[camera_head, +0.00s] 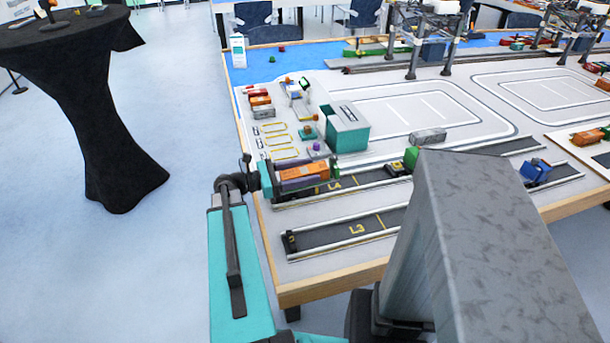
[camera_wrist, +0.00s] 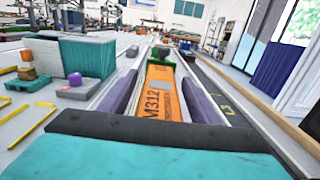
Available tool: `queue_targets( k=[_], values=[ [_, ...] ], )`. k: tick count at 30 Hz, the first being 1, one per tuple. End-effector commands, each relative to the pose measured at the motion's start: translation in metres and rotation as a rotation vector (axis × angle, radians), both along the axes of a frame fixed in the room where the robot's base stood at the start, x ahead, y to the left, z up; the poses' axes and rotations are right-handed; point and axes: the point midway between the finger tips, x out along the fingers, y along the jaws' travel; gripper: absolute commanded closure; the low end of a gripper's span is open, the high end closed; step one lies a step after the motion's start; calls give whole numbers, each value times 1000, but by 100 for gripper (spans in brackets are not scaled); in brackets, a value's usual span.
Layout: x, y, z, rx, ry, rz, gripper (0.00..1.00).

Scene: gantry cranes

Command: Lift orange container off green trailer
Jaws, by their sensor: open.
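The orange container (camera_wrist: 158,88), marked M312, lies lengthwise between my gripper's two purple fingers in the wrist view. It also shows in the head view (camera_head: 303,172) on the lane near the table's left edge. My gripper (camera_wrist: 160,82) is open, with one finger along each long side of the container; a narrow gap shows on the left, and contact on the right cannot be told. In the head view my gripper (camera_head: 314,174) reaches in from the left. A green part of the trailer (camera_wrist: 161,51) shows at the container's far end; the rest is hidden beneath it.
A teal and grey building block (camera_head: 348,128) stands behind the lane, with small blocks beside it. A green vehicle (camera_head: 410,158) and a grey container (camera_head: 428,137) are farther right. Lane L3 (camera_head: 365,226) in front is mostly clear.

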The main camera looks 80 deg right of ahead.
Motion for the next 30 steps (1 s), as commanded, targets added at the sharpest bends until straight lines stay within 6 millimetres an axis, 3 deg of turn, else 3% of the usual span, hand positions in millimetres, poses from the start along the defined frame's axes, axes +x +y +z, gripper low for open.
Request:
queue_targets(
  k=[19, 20, 28, 30],
  values=[
    [-5, -2, 0, 0, 0, -1, 43],
    [-5, -2, 0, 0, 0, -1, 45],
    [-5, -2, 0, 0, 0, -1, 90],
    [-5, -2, 0, 0, 0, -1, 91]
  ],
)
